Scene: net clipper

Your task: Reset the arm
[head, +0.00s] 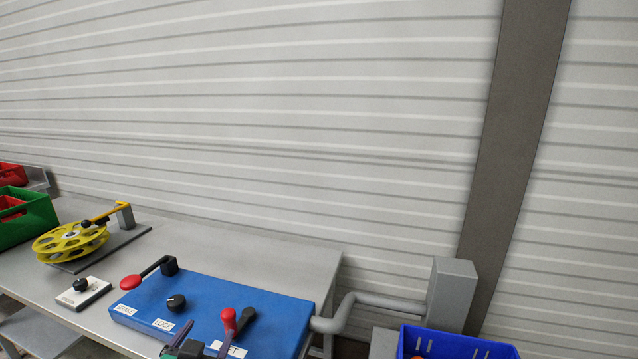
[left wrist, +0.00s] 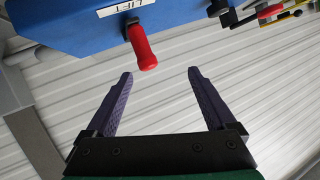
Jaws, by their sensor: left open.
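The blue control panel (head: 260,310) lies on the grey table and carries a red-gripped lever (head: 228,320) on a black arm above a white label. In the left wrist view the lever's red grip (left wrist: 141,48) hangs from the blue panel (left wrist: 70,25); the label there reads LIFT. My left gripper (head: 207,331) is open at the panel's front edge; its purple fingers (left wrist: 160,74) point at the red grip. The grip's end appears between the fingertips, with gaps on both sides; I cannot tell the depth. My right gripper is not in view.
The panel also has a black LOCK knob (head: 176,302) and a red-ended crank (head: 131,282). A yellow wheel (head: 70,243), a small switch box (head: 83,293) and a green crate (head: 28,222) are at left. A blue basket (head: 450,344) and grey post (head: 452,290) stand right.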

